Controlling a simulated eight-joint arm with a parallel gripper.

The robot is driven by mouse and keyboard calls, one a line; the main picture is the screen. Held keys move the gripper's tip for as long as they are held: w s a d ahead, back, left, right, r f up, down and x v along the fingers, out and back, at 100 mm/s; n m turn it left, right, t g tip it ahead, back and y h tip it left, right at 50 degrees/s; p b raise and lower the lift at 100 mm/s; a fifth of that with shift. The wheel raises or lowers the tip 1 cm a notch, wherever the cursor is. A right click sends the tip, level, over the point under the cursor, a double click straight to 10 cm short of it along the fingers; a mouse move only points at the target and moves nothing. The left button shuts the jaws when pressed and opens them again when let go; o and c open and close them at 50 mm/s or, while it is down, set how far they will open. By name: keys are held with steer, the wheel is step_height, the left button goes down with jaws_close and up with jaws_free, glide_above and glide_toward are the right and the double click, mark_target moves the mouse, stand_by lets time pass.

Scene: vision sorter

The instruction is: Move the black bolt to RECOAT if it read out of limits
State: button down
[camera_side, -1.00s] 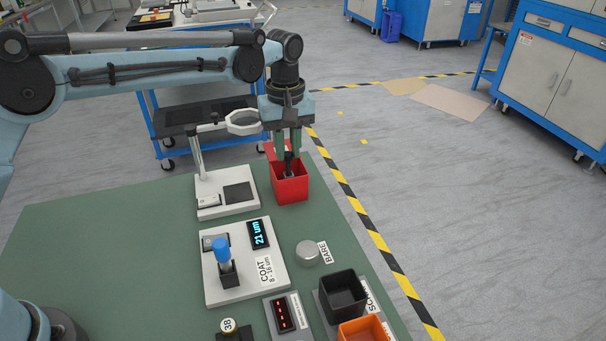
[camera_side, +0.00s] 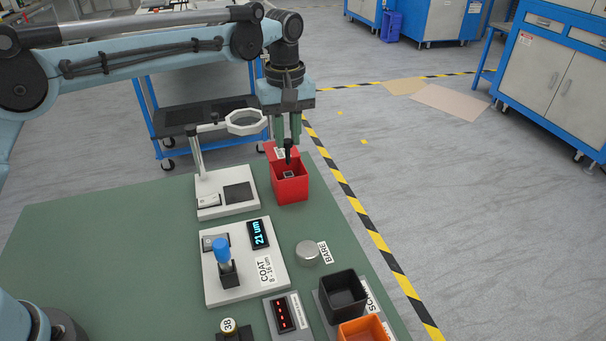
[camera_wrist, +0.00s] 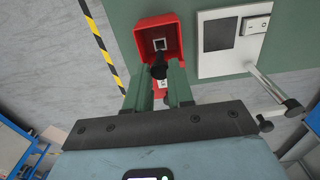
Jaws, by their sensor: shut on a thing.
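My gripper (camera_side: 288,140) is shut on the black bolt (camera_side: 288,154), which hangs upright with its lower end over the red bin (camera_side: 291,190). In the wrist view the bolt (camera_wrist: 158,68) sits between the green fingers at the near side of the red bin (camera_wrist: 171,29). A small square holder (camera_side: 289,175) shows inside the bin, clear of the bolt as far as I can tell. The bin's label is mostly hidden. The coating gauge (camera_side: 212,285) shows "21 um" on its display (camera_side: 258,233), and its label reads "COAT 8 - 16 um".
A white stand with a ring lamp (camera_side: 246,122) is left of the bin. A blue-topped probe (camera_side: 222,250) stands on the gauge. A grey disc (camera_side: 307,253) marked BARE, a black bin (camera_side: 343,296) and an orange bin (camera_side: 363,331) are nearer the camera.

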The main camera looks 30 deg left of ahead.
mark_target(288, 140)
step_height(288, 140, up, 9)
steer(key=s+d+m, duration=1.2)
steer(key=s+d, duration=1.3)
steer(key=d, duration=0.1)
steer(key=shift+a+f, duration=0.1)
steer(key=shift+f, duration=6.85)
steer(key=c, duration=0.6)
jaws_free()
